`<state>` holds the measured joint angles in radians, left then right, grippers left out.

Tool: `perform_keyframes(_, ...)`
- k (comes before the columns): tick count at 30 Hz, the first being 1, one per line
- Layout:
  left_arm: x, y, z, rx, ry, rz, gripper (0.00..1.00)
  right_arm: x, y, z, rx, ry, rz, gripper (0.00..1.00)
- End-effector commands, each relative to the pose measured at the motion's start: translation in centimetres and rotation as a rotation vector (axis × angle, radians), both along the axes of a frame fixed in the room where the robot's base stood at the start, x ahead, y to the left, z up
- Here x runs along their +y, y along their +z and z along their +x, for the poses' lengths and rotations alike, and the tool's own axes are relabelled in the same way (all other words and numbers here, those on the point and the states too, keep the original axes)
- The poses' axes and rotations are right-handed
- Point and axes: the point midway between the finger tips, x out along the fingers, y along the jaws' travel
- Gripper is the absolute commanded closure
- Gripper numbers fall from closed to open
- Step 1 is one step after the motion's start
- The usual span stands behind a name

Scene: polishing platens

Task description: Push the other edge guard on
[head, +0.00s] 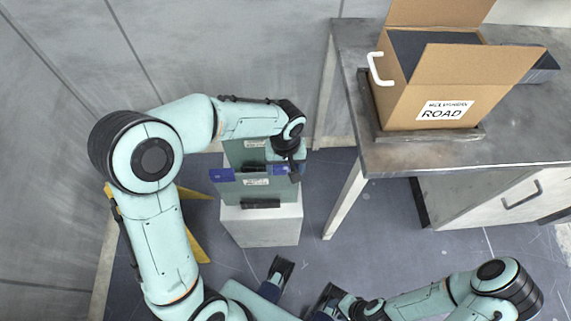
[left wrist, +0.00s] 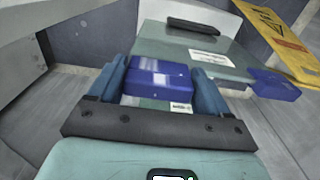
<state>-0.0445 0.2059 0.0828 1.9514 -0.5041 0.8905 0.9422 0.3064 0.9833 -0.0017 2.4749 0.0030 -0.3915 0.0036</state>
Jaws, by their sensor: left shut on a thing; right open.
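A green platen (head: 250,191) with a white label stands on a pale block (head: 262,228). One blue edge guard (head: 221,175) sits at its left corner; it also shows at the right in the left wrist view (left wrist: 273,85). My left gripper (head: 290,160) reaches the platen's right side. In the left wrist view its fingers (left wrist: 158,88) are shut on another blue edge guard (left wrist: 158,75), beside the platen's edge. I cannot tell how far that guard is seated. My right gripper (head: 304,284) is open and empty, low in the head view, away from the platen.
A second green plate (head: 236,152) stands just behind the first. A metal table (head: 500,140) at the right holds an open cardboard box (head: 425,85) labelled ROAD. A yellow floor sign (left wrist: 280,45) stands close beside the block. Floor right of the block is clear.

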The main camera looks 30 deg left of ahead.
Motion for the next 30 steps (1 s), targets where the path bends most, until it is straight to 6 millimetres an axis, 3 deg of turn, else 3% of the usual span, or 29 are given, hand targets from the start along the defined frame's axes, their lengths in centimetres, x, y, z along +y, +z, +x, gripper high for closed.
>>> perform_keyframes(30, 0.0, -1.4, 0.0, 0.0, 0.0, 0.0, 0.51, 0.0, -1.2, -0.2, 0.004, -0.001, -0.001, 0.57)
